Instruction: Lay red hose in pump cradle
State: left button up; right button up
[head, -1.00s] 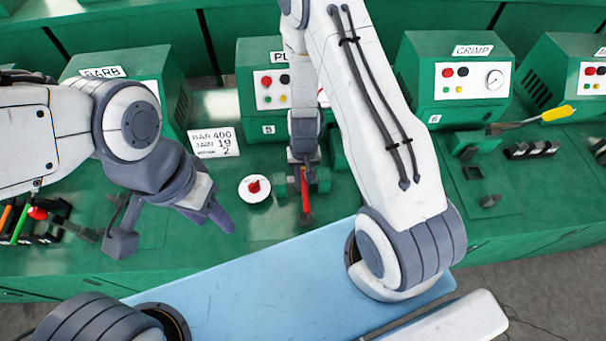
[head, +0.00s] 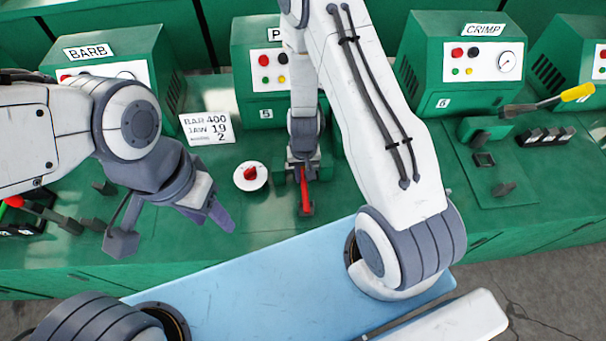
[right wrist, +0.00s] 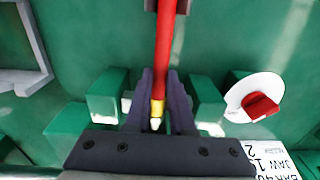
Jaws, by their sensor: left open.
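The red hose (head: 304,190) points toward me at the middle station in the head view. In the right wrist view the hose (right wrist: 163,45) runs up the picture, with a brass fitting (right wrist: 157,107) at its near end. My right gripper (right wrist: 160,75) has its fingers close on both sides of the hose, just beyond the fitting. Green cradle blocks stand left (right wrist: 106,97) and right (right wrist: 208,106) of the fingers. I cannot tell whether the hose touches the cradle bottom. My left gripper (head: 172,229) is open and empty over the bench at left.
A white disc with a red knob (head: 251,176) and a number card (head: 206,128) stand left of the cradle. The BARB machine (head: 110,60) is at left and the CRIMP machine (head: 465,70) at right. A yellow-handled tool (head: 577,92) lies far right.

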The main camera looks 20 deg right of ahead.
jog(key=o, duration=0.5)
notch_tip(320, 180, up, 11)
jog(key=p, duration=1)
jog(key=shift+f, duration=0.2)
